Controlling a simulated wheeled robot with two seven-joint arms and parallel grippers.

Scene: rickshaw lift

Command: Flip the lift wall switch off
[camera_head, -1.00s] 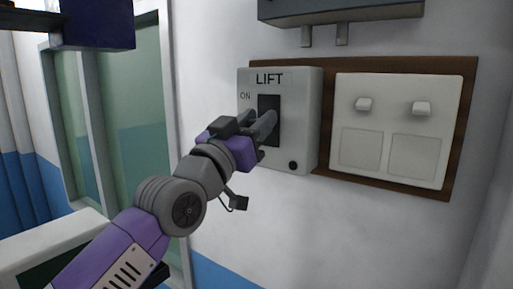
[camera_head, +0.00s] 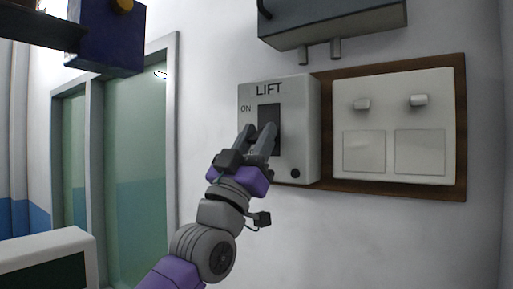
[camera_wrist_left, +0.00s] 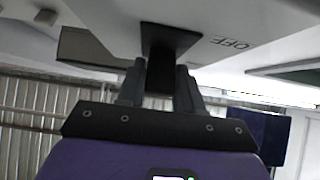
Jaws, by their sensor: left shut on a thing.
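The lift wall switch is a pale box (camera_head: 305,125) marked LIFT, with ON readable at its upper left and a dark switch part (camera_head: 269,112) in its middle. My left gripper (camera_head: 259,134) is at the lower half of this dark part, reaching up from below. In the left wrist view, the gripper (camera_wrist_left: 160,78) has its two fingers on either side of a black piece of the switch (camera_wrist_left: 168,38), shut on it. The fingers and wrist hide the lower part of the switch in the head view. My right gripper is out of view.
A white double switch plate (camera_head: 400,125) sits on a brown wooden board (camera_head: 462,120) to the right. A grey box (camera_head: 335,20) with two short pipes hangs above. A green glazed door (camera_head: 135,150) stands at the left. The wall below the switches is clear.

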